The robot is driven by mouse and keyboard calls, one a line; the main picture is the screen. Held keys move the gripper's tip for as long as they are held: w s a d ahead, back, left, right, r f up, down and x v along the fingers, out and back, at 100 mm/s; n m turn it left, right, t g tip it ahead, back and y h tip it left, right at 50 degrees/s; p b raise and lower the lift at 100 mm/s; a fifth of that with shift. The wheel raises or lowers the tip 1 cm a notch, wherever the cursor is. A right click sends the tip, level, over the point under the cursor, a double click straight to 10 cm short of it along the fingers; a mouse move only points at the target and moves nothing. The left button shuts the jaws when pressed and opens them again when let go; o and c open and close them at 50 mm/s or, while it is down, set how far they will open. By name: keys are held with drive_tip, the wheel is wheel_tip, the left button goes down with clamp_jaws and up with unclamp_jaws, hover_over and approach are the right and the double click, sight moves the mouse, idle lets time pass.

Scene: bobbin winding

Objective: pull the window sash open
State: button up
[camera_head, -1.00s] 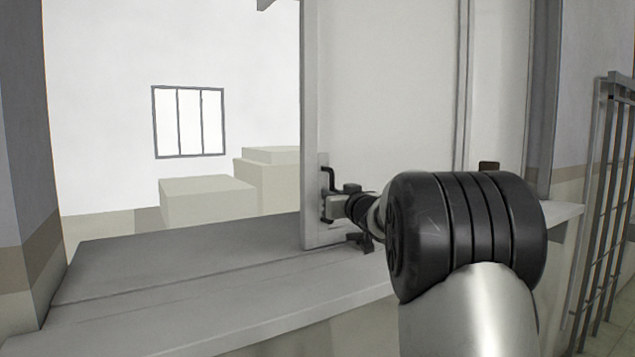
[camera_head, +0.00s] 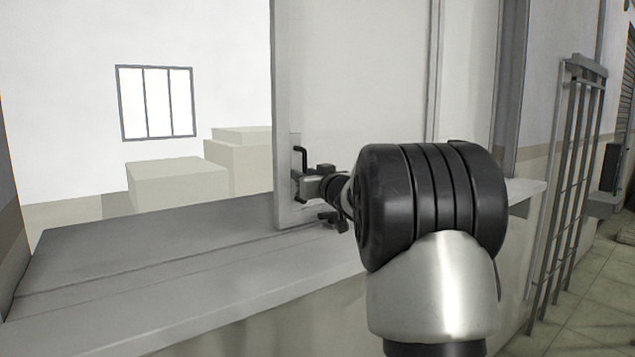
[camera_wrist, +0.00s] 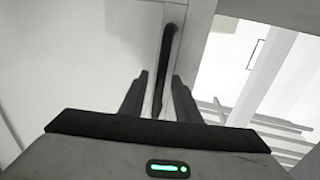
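The window sash (camera_head: 360,75) is a pale panel with a grey frame. To its left is a wide opening. A black bar handle (camera_head: 301,160) is fixed low on the sash's left edge. My gripper (camera_head: 312,190) is at the handle, just to its right in the head view. In the wrist view the dark handle bar (camera_wrist: 168,50) runs between the two fingers of my gripper (camera_wrist: 160,78). A gap shows on each side of the bar, so the fingers are open around it. My forearm hides part of the sash's lower right.
A grey sill (camera_head: 140,265) runs below the sash. Pale blocks (camera_head: 175,185) and a barred window (camera_head: 156,102) show beyond the opening. At the right stand a metal grille (camera_head: 568,190) and a clear stretch of tiled floor (camera_head: 590,285).

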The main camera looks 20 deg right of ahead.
drive_tip(key=s+b, duration=0.1)
drive_tip(key=s, duration=1.6)
drive_tip(key=shift+d, duration=0.35)
drive_tip(key=shift+w, duration=0.1)
